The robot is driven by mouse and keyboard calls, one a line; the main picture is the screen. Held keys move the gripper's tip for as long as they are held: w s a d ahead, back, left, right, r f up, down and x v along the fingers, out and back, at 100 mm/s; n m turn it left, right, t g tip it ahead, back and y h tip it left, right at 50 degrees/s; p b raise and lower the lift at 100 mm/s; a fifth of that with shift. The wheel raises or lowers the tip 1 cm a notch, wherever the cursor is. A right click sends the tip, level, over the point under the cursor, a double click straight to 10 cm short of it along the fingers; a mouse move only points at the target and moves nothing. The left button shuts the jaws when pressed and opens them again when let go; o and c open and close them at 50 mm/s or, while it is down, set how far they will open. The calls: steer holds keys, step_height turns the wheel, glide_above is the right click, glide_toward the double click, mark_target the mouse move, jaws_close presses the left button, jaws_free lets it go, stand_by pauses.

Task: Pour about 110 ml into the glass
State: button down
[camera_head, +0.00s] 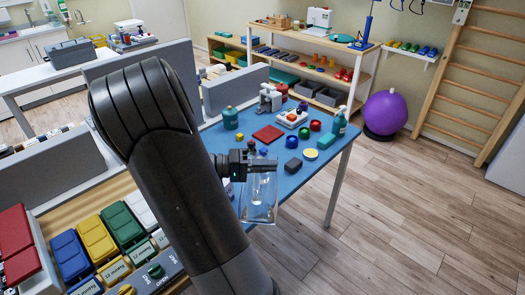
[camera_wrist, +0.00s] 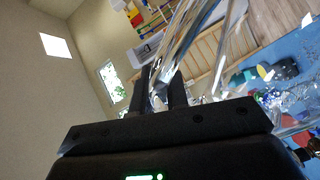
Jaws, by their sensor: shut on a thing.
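My gripper (camera_head: 262,165) is shut on a clear, see-through vessel (camera_head: 258,203) near the front edge of the blue table. The vessel hangs below and beside the fingers in the head view and looks close to upright. In the wrist view my gripper (camera_wrist: 162,98) has both fingers against the shiny clear vessel (camera_wrist: 180,42), which crosses the picture at a slant. I cannot tell the liquid level in it. A separate glass is not clearly seen; clear, glinting shapes (camera_wrist: 290,97) show over the blue surface in the wrist view.
The blue table (camera_head: 316,172) bears a teal bottle (camera_head: 230,118), a pump bottle (camera_head: 339,124), a red mat (camera_head: 268,133) and several small coloured pieces. A grey panel (camera_head: 236,89) stands behind it.

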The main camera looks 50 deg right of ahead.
mark_target(264, 211)
steer(key=shift+s+a+r+m+p, duration=0.1)
steer(key=shift+s+a+m+p, duration=0.45)
steer(key=shift+m, duration=0.45)
steer(key=shift+s+a+m+g+h+p, duration=0.3)
steer(key=shift+a+m, duration=0.1)
steer(key=shift+m, duration=0.2)
steer(key=a+m, duration=0.1)
steer(key=s+a+f+m+p, duration=0.1)
steer(key=shift+s+m, duration=0.25)
steer(key=shift+m, duration=0.05)
steer(key=shift+s+a+f+m+g+p, duration=0.35)
steer(key=shift+a+f+m+g, duration=0.1)
steer(key=shift+m, duration=0.15)
steer(key=shift+s+a+f+m+h+p, duration=0.15)
steer(key=shift+s+a+f+m+p, duration=0.1)
steer(key=shift+f+m, duration=0.2)
steer(key=shift+s+a+f+m+h+p, duration=0.15)
steer(key=shift+a+f+m, duration=0.15)
steer(key=shift+m, duration=0.25)
steer(key=shift+s+a+f+m+g+p, duration=0.25)
steer(key=shift+f+m+p, duration=0.1)
steer(key=shift+f+m, duration=0.35)
steer(key=shift+s+a+f+m+g+p, duration=0.1)
steer(key=shift+a+f+m+g+p, duration=0.2)
steer(key=shift+f+m, duration=0.4)
steer(key=shift+d, duration=0.1)
